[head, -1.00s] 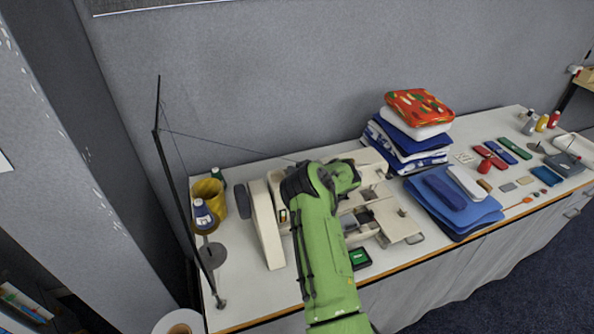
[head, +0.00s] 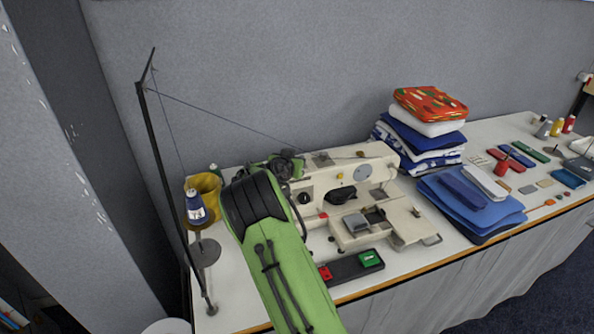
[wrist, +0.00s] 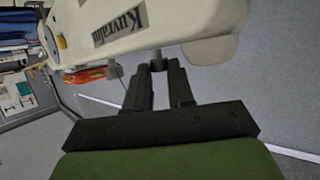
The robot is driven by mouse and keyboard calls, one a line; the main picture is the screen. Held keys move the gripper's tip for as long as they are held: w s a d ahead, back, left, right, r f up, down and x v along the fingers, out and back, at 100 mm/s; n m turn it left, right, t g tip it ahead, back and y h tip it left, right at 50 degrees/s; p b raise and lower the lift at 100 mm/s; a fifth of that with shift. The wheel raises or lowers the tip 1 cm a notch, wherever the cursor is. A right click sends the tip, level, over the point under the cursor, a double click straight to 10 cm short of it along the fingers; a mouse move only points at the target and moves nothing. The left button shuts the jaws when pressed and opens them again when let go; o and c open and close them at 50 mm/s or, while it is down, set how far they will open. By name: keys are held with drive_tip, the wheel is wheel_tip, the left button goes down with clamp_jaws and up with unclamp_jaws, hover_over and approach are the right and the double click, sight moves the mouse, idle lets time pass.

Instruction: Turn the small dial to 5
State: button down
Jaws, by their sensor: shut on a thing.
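In the wrist view my gripper (wrist: 158,66) is shut on a small dark knob, the small dial (wrist: 157,54), at the edge of the cream body. The fingertips cover most of it; no number or mark can be read.
A thin black thread stand (head: 165,160) with a blue-and-white spool (head: 196,206) stands left of my arm. A dark tray (head: 345,270) with red and green items lies in front of the machine. Stacked fabric (head: 420,140) and blue folded cloths (head: 470,205) are to the right.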

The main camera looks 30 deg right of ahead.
drive_tip(key=m+g, duration=0.1)
drive_tip(key=m+g+h, duration=0.1)
drive_tip(key=p, duration=0.1)
drive_tip(key=shift+w+a+m+g+h, duration=0.3)
drive_tip(key=shift+w+m+g+h, duration=0.1)
drive_tip(key=shift+w+m+g+h+p, duration=0.15)
drive_tip(key=shift+m+g+h+p, duration=0.15)
drive_tip(key=shift+m+g+p, duration=1.25)
drive_tip(key=shift+m+g, duration=0.15)
drive_tip(key=shift+g, duration=0.3)
drive_tip(key=c, duration=1)
unclamp_jaws()
drive_tip(key=shift+d, duration=0.1)
drive_tip(key=v, duration=0.7)
drive_tip(key=shift+a+b, duration=0.3)
